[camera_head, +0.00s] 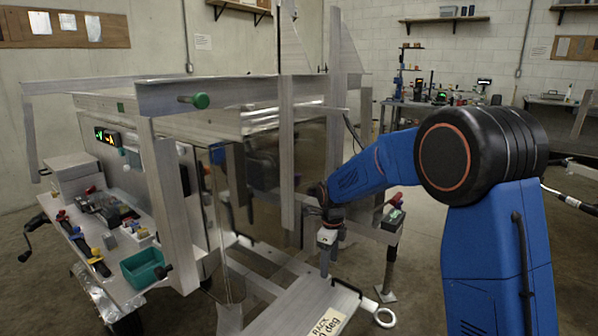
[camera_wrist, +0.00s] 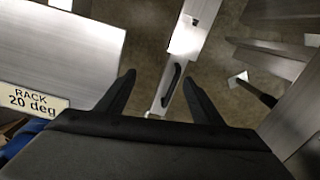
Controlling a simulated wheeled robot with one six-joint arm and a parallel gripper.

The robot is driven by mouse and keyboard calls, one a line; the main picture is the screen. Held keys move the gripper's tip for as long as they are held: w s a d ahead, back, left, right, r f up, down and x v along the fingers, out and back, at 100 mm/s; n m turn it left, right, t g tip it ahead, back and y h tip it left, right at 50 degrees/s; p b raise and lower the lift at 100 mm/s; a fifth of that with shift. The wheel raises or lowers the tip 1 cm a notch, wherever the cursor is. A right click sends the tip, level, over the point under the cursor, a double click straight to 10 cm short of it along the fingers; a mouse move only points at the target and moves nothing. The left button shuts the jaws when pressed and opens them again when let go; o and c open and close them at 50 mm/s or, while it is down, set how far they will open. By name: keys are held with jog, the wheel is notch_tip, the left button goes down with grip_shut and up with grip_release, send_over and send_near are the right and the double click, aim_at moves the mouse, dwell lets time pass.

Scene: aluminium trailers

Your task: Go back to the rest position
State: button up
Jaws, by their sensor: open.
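My gripper (camera_wrist: 158,95) is open and empty in the wrist view.
Upright posts (camera_head: 288,160) and a reflective panel (camera_head: 255,180) stand close left of my wrist. A post with a small device (camera_head: 394,220) stands to its right. A green bin (camera_head: 146,268) and tools sit on the left shelf. A bench (camera_head: 430,108) is at the back.

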jog(key=s+d+r+n+t, duration=0.1)
jog(key=s+d+r+n, duration=0.5)
jog(key=s, duration=0.3)
jog(key=s+d+r+n+t, duration=0.1)
jog(key=s+d+r+n, duration=0.45)
jog(key=s+r, duration=0.35)
jog(key=s+d+n, duration=0.2)
jog(key=s+n, duration=0.2)
jog(key=s, duration=0.3)
jog(key=s+d+f+n+t, duration=0.1)
jog(key=s+d+n, duration=0.2)
jog(key=s, duration=0.5)
jog(key=s+d+n+t, duration=0.1)
jog(key=s+n, duration=0.3)
jog(key=s, duration=0.4)
jog(key=shift+s+d+f+n, duration=0.25)
jog(key=shift+d+f+n, duration=0.15)
jog(key=shift+d, duration=0.35)
